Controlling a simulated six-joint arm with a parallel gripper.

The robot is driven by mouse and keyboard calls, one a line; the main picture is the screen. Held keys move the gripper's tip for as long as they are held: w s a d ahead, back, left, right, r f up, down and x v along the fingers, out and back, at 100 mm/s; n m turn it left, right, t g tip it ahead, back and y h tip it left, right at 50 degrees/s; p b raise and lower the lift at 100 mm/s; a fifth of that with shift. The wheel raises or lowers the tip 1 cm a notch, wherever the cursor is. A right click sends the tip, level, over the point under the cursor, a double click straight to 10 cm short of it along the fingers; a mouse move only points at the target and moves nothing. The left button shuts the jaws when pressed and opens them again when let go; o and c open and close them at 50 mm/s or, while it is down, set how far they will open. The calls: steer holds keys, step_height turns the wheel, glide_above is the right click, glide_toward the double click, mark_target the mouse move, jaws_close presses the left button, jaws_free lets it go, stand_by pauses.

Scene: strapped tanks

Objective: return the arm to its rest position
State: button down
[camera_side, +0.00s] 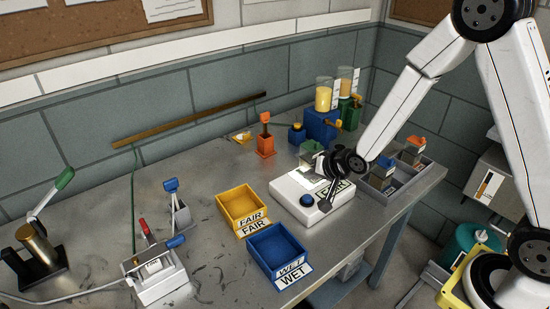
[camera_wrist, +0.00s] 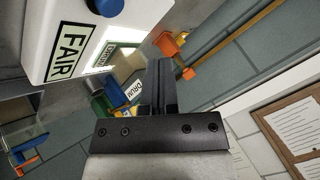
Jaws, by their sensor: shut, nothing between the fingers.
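My gripper (camera_side: 325,203) hangs just over the white box with a blue button (camera_side: 306,200) in the side view; I cannot tell whether it touches the box. My arm reaches in from the right. In the wrist view my gripper's dark fingers (camera_wrist: 165,75) are together and hold nothing. The white box (camera_wrist: 45,20) also shows there at the upper left, with a FAIR label and the blue button. My wrist and gripper hide part of the box top in the side view.
A yellow FAIR bin (camera_side: 241,203) and a blue WET bin (camera_side: 276,246) stand left of the box. A grey divided tray (camera_side: 418,180) lies to its right. An orange valve block (camera_side: 265,145) and blue tank stand (camera_side: 320,125) stand behind.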

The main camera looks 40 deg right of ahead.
stand_by(0.4)
steer(key=s+r+n+g, duration=0.2)
steer(key=s+n+g, duration=0.1)
steer(key=s, duration=0.5)
steer(key=s+r+n+g+h, duration=0.1)
steer(key=s+r+n+g, duration=0.2)
steer(key=s, duration=0.6)
steer(key=shift+s+r+n+g, duration=0.2)
steer(key=shift+s+n+g, duration=0.1)
steer(key=shift+n, duration=0.6)
